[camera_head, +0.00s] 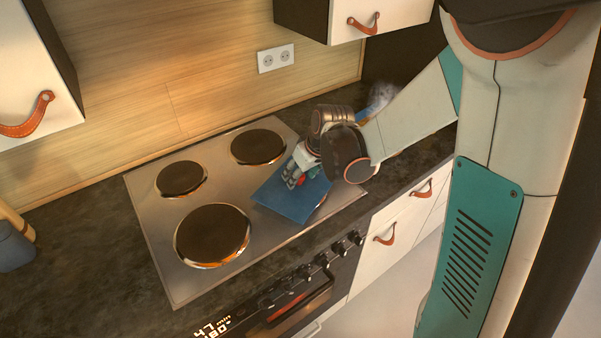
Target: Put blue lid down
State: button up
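The blue lid (291,199) is a flat blue square over the right front part of the steel stove top. It looks slightly tilted and covers most of the right front burner, whose rim shows at its right edge. My gripper (297,178) is at the lid's upper side, with its fingers at the lid's top face. The fingertips are small and partly hidden, so I cannot tell whether they grip the lid. I also cannot tell whether the lid touches the stove.
The stove top (160,235) has bare burners at front left (212,235), back left (181,178) and back right (258,147). Dark counter (70,250) lies left of it. A blue-grey container (14,248) stands at the far left. Wall cabinets (25,70) hang above.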

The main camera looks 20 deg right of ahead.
jog(key=p+v, duration=0.4)
jog(key=v, duration=0.7)
jog(key=s+a+r+m+t+h, duration=0.1)
jog(key=s+r, duration=0.3)
jog(key=s, duration=0.5)
jog(key=s+r+m+t, duration=0.1)
jog(key=s+r, duration=0.3)
jog(key=s, duration=0.5)
jog(key=shift+s+a+r+m+t+h, duration=0.15)
jog(key=shift+a+r+m+t+h, duration=0.2)
jog(key=shift+m, duration=0.45)
